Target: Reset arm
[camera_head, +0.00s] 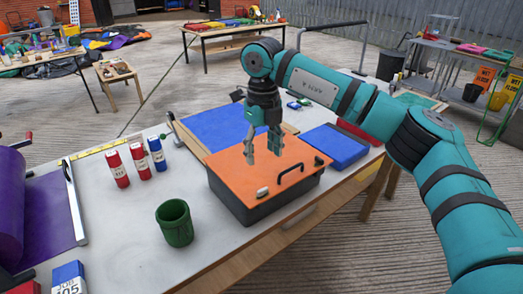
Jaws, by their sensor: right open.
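My right arm reaches in from the right, and my right gripper (262,148) hangs pointing down above the table. It is open and appears empty. Under it is a dark box with an orange lid (232,168). The lid has a black handle (291,174) at its right side and a small pale item near its front. I cannot tell whether the fingertips touch the lid. My left gripper does not show.
The white table (120,222) holds a green cup (174,222), several red and blue bottles (157,154), a blue mat (212,127), a blue tray (334,147) and a purple roll (10,205). Other tables stand behind.

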